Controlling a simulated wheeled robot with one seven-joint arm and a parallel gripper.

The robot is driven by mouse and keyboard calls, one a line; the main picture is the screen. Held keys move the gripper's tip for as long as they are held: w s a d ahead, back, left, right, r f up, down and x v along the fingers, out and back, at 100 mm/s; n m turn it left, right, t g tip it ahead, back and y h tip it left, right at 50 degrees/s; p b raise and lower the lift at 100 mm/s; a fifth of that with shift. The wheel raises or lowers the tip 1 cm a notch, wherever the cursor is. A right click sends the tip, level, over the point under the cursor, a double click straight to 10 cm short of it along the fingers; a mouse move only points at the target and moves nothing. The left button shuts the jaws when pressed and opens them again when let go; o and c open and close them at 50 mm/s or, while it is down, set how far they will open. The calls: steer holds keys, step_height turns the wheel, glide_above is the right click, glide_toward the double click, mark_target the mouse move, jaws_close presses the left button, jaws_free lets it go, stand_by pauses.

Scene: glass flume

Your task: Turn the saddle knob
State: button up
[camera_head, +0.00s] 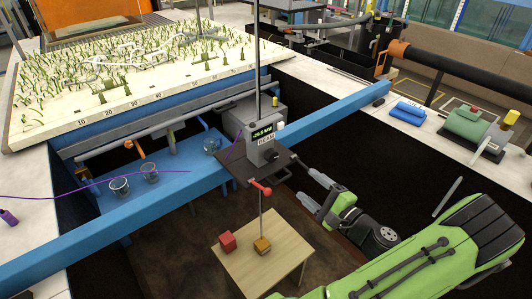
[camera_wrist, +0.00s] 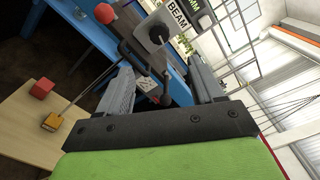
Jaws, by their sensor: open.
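The saddle, a grey box labelled BEAM (camera_head: 263,140) with a lit display, sits on the blue beam. A dark round knob on its face shows in the wrist view (camera_wrist: 157,36). A red-tipped part (camera_head: 261,187) sticks out at the plate's front edge, above a thin vertical rod. Which of these is the saddle knob I cannot tell for sure. My gripper (camera_head: 302,181) is open and empty, right of the plate and apart from it. In the wrist view the jaws (camera_wrist: 158,66) point toward the saddle, with the dark knob beyond the fingertips.
A wooden table (camera_head: 285,262) below bears a red cube (camera_head: 228,240) and an orange-brown block (camera_head: 262,245) under the rod. The blue beam (camera_head: 335,112) crosses the pit. Glass jars stand on a blue shelf (camera_head: 185,180) at left. A planted board (camera_head: 130,80) lies behind.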

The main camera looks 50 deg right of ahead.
mark_target(274, 158)
steer(key=x, duration=1.4)
steer(key=shift+w+f+p, duration=0.1)
steer(key=shift+w+p, duration=0.2)
steer(key=shift+p, duration=0.05)
steer(key=c, duration=1.1)
steer(key=shift+o, duration=0.2)
steer(key=o, duration=1.1)
steer(key=shift+c, duration=0.2)
steer(key=shift+s, duration=0.1)
steer(key=v, duration=1.5)
steer(key=shift+s+b, duration=0.3)
steer(key=shift+b, duration=0.15)
steer(key=shift+a, duration=0.1)
